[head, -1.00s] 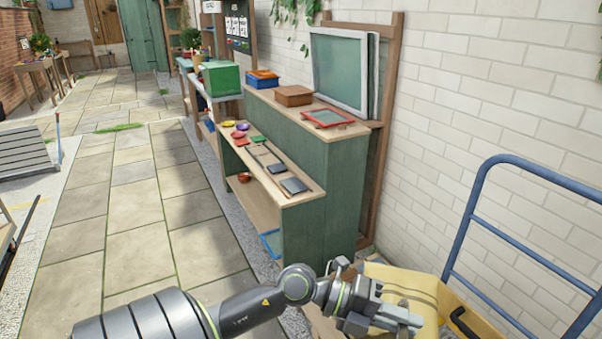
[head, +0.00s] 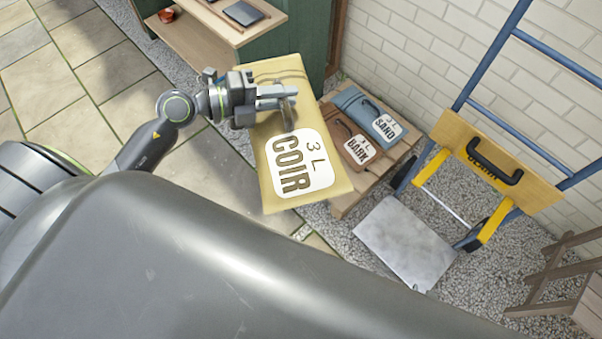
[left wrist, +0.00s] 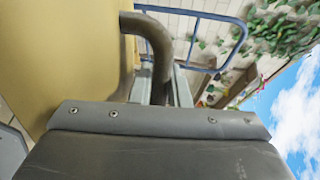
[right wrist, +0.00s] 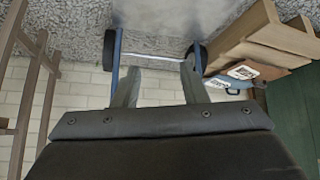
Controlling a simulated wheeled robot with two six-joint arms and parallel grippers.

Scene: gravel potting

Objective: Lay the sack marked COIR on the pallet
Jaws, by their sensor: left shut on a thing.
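The COIR sack (head: 265,165) is yellow-tan with a white label and a dark handle. My left gripper (head: 284,98) is shut on its handle and holds it tilted, in front of the pallet's left side in the head view. In the left wrist view the sack (left wrist: 60,60) fills the left, with its curved handle at the fingers. The wooden pallet (head: 346,208) lies on the gravel, partly hidden by the sack. My right gripper is out of the head view; in the right wrist view its fingers (right wrist: 158,88) are apart and empty.
The brown BARK sack (head: 340,137) and blue SAND sack (head: 355,103) lie on the pallet. A wooden stepped frame (head: 560,275) is at far right.

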